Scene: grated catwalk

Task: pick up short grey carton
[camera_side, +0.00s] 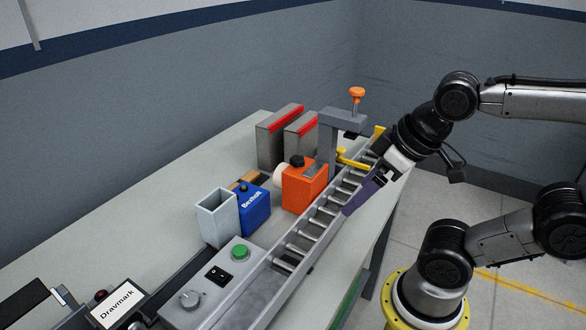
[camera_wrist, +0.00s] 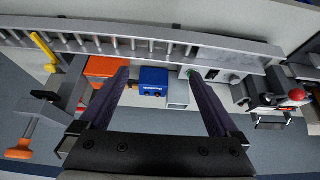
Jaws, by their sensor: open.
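A light grey, open-topped carton (camera_side: 217,218) stands upright on the table, left of a blue box (camera_side: 254,209) with white lettering. In the wrist view the grey carton (camera_wrist: 178,93) is right of the blue box (camera_wrist: 153,80), between my finger lines. Two grey blocks with red top strips, a larger one (camera_side: 272,144) and a smaller one (camera_side: 299,142), stand farther back. My gripper (camera_side: 360,198) is at the right edge of the roller conveyor, well apart from the light grey carton. In the wrist view my gripper (camera_wrist: 160,74) has its purple fingers spread with nothing held.
The roller conveyor (camera_side: 325,212) runs between my gripper and the boxes. An orange box (camera_side: 304,187) and a grey post with an orange knob (camera_side: 357,93) stand near it. A control box with a green button (camera_side: 240,251) is in front.

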